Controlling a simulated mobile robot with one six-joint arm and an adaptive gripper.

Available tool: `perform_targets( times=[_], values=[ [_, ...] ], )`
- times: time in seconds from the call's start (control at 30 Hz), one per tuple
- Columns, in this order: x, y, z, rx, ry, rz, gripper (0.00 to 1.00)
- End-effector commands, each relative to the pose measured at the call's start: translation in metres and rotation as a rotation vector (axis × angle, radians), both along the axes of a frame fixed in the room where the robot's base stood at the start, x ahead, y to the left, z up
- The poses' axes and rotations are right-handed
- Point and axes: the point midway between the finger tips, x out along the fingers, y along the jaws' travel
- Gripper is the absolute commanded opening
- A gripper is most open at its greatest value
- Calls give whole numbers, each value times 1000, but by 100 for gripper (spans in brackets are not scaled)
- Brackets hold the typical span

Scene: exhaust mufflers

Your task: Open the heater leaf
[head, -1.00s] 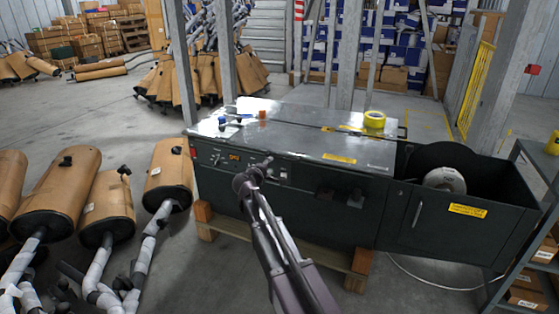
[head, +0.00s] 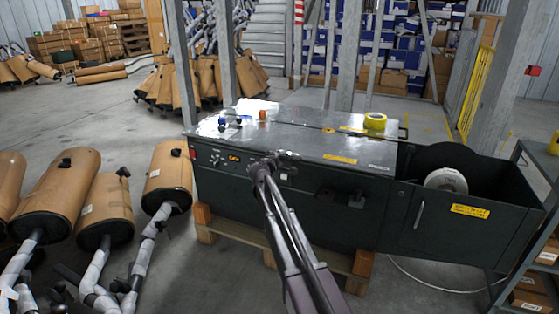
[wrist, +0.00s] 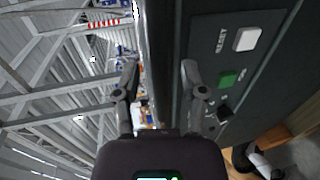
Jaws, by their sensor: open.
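The machine (head: 300,190) is a long dark green cabinet with a flat shiny metal top leaf (head: 290,135), which lies closed and level. I take this leaf to be the heater leaf. My gripper (head: 272,160) is at the leaf's front edge, left of the middle. In the wrist view my gripper (wrist: 160,75) is open, and its two fingers lie on either side of the leaf's edge (wrist: 155,50) as seen there. I cannot tell whether they touch it. The front panel shows a white button (wrist: 246,39) and a green button (wrist: 228,79).
A yellow tape roll (head: 375,121), an orange piece (head: 262,114) and small blue items (head: 222,122) are on the leaf. A wheel (head: 446,181) sits in the open right bay. Wrapped mufflers (head: 107,207) stand close on the left. A shelf (head: 538,225) is at right.

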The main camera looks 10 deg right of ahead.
Motion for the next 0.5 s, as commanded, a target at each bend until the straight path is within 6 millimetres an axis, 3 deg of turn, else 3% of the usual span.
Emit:
perform_targets(
  times=[0.17, 0.37, 0.5],
  values=[
    [0, 0, 0, 0, 0, 0, 54],
    [0, 0, 0, 0, 0, 0, 0],
    [0, 0, 0, 0, 0, 0, 0]
  ],
)
